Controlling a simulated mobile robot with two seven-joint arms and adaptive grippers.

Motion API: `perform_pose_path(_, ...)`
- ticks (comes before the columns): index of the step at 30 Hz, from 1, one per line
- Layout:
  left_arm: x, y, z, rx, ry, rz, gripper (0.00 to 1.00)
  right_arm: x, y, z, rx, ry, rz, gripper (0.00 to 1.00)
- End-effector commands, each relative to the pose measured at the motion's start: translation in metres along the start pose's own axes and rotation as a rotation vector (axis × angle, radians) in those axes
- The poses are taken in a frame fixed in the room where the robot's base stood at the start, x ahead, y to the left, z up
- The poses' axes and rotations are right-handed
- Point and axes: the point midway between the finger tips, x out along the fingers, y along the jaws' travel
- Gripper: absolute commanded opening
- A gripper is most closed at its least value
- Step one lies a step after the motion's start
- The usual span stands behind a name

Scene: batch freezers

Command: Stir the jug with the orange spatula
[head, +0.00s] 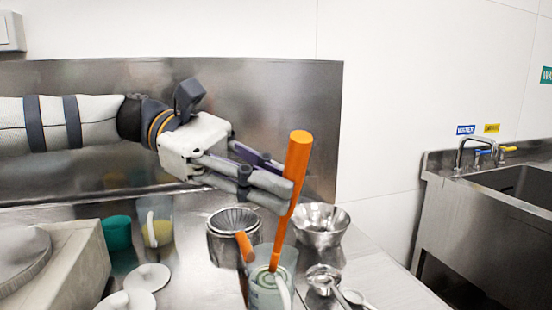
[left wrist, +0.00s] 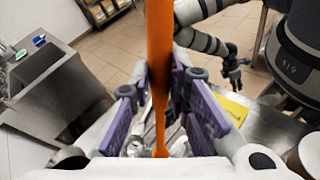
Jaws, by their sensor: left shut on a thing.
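The orange spatula (head: 297,160) stands nearly upright, leaning slightly, in my left gripper (head: 284,182), which is shut on its handle. In the left wrist view the spatula (left wrist: 159,50) runs between the purple finger pads. Its lower end goes down into the clear jug (head: 262,296) at the bottom of the head view. The jug holds pale greenish contents, and its base is cut off by the frame. My right gripper (left wrist: 232,70) shows small in the left wrist view; its jaw state is unclear.
A second orange handle (head: 244,246) sticks up beside the jug. A ribbed metal container (head: 222,249), a steel bowl (head: 320,226) and metal scoops (head: 324,279) stand close by. A clear cup (head: 158,226), green tub (head: 117,233) and white lids (head: 147,278) are left. A sink (head: 520,185) is right.

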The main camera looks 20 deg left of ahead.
Motion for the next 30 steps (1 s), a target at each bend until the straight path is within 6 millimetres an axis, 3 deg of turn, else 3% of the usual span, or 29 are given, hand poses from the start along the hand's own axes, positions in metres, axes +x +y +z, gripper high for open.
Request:
perform_pose_path(13,0.0,0.0,-0.04,-0.002,-0.001,0.0,0.0,0.006,0.0,0.004,0.0,-0.019,0.001,0.38)
perform_pose_path(30,0.002,-0.003,-0.039,0.004,0.001,0.0,0.0,-0.001,0.0,-0.001,0.0,0.004,0.0,0.38)
